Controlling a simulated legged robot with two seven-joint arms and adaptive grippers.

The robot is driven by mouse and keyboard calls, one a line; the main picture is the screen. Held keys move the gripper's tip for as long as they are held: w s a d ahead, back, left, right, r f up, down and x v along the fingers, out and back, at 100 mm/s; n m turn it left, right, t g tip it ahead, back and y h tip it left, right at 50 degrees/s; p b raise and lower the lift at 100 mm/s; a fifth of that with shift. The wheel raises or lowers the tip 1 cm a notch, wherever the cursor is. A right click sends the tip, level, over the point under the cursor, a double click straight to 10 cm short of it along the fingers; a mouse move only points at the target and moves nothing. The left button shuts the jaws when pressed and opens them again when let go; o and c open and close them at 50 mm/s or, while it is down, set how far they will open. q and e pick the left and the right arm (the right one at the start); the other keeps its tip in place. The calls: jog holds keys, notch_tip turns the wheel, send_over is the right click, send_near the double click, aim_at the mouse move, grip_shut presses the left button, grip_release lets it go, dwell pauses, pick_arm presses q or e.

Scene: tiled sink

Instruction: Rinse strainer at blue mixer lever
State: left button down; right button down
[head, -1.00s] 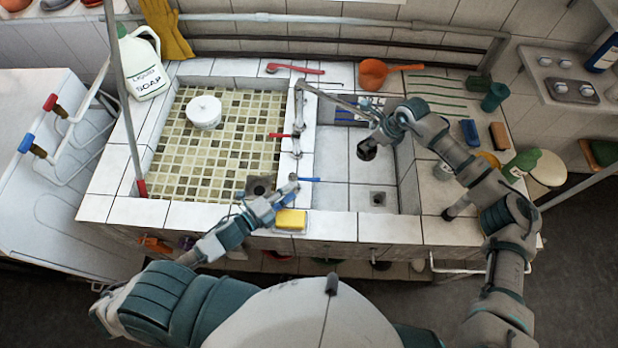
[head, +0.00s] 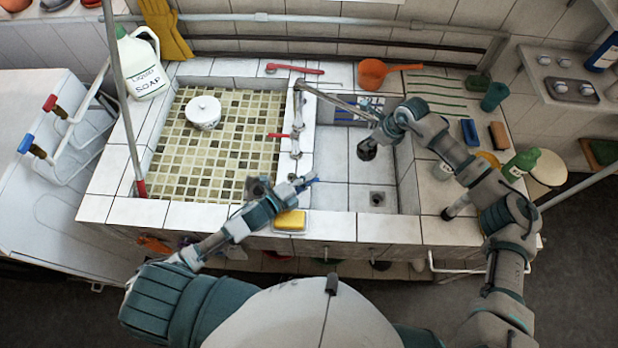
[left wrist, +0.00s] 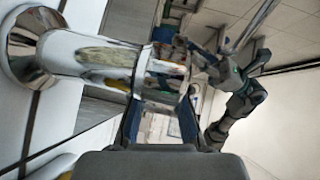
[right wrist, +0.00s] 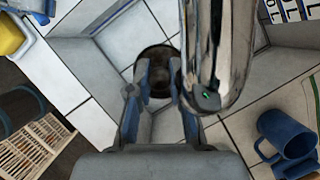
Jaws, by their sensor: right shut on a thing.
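The strainer (head: 366,152), small, dark and round, is between the fingers of my right gripper (head: 376,140) over the right basin, near the end of the chrome spout (head: 345,105). The right wrist view shows the strainer (right wrist: 156,72) gripped beside the spout (right wrist: 214,50). The mixer (head: 297,125) stands on the wall between the basins, with a red lever (head: 278,135) and a blue lever (head: 312,179) at its near end. My left gripper (head: 303,184) is at the blue lever, fingers apart; contact is unclear. Chrome shows beyond its fingers (left wrist: 158,118) in the left wrist view.
A yellow sponge (head: 290,220) lies on the front ledge just below my left gripper. A white lidded pot (head: 203,112) stands in the mosaic left basin. The right basin has a drain (head: 377,198) and is mostly clear. A blue mug (right wrist: 288,140) is beside the basin.

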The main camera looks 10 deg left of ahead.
pick_arm(q)
jog(key=shift+s+d+f, duration=0.1)
jog(key=shift+s, duration=0.05)
jog(key=m+g+h, duration=0.1)
jog(key=s+m+g+h, duration=0.1)
jog(key=shift+m+h, duration=0.3)
jog(key=shift+h, duration=0.1)
jog(key=shift+s+m+g+h, duration=0.4)
jog(key=shift+g+h, duration=0.1)
jog(key=shift+g, duration=0.3)
jog(key=shift+f, duration=0.1)
jog(key=c, duration=1.2)
grip_release()
jog(key=shift+d, duration=0.1)
jog(key=shift+w, duration=0.1)
